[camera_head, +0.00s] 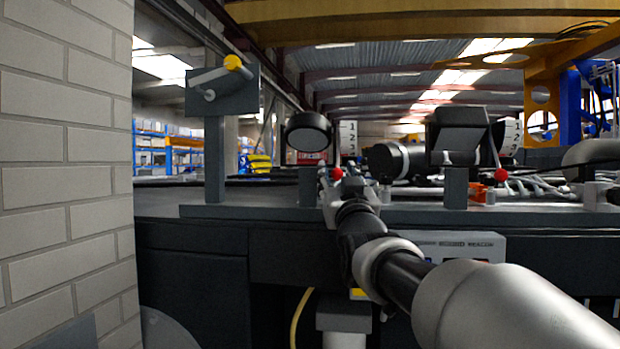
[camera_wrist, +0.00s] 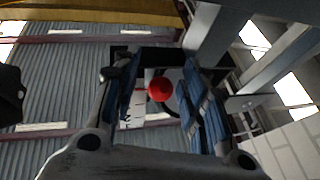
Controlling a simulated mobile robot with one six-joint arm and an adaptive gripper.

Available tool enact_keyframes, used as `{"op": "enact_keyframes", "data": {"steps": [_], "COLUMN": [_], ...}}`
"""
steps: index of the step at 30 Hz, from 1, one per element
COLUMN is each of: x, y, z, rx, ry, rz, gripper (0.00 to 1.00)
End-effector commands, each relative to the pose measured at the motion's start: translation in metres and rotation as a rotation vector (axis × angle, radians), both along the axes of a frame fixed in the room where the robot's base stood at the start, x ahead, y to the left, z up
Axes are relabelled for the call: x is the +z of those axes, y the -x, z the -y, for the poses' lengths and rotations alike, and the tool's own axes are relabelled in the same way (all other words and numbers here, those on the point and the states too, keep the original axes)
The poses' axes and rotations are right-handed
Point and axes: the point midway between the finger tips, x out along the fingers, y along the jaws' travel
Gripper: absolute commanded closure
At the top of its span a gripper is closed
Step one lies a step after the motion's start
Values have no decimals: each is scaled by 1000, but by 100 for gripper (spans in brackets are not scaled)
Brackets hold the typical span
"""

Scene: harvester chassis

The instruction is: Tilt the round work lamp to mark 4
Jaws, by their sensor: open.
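The round work lamp (camera_head: 308,132) is a dark disc-shaped head on a grey post in the head view. A pale plate with numbers 1, 2, 3 (camera_head: 348,134) stands just right of it; mark 4 cannot be made out. A thin lever hangs beside the lamp and ends in a red ball knob (camera_head: 337,174). My gripper (camera_head: 338,192) is at this knob, partly hidden by my arm. In the wrist view my gripper (camera_wrist: 158,85) is open, and the red knob (camera_wrist: 161,89) shows between its two fingers, with no clear contact.
A square lamp (camera_head: 458,130) with its own red knob (camera_head: 501,175) stands to the right. A grey plate with a yellow-knobbed crank (camera_head: 223,88) stands left. A brick wall (camera_head: 65,170) closes the left side. A dark ledge (camera_head: 240,211) runs below the lamps.

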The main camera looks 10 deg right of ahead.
Motion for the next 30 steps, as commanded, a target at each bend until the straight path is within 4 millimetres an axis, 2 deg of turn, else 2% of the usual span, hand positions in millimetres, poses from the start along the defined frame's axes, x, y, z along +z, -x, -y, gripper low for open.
{"op": "enact_keyframes", "data": {"steps": [8, 13, 24, 30], "x": [2, -2, -32, -43], "y": [1, 13, 81, 105], "z": [0, -1, -4, -5], "rx": [1, 1, 1, 0], "ry": [1, 1, 1, 0], "rz": [4, 5, 3, 2], "gripper": [58, 58, 58, 58]}}
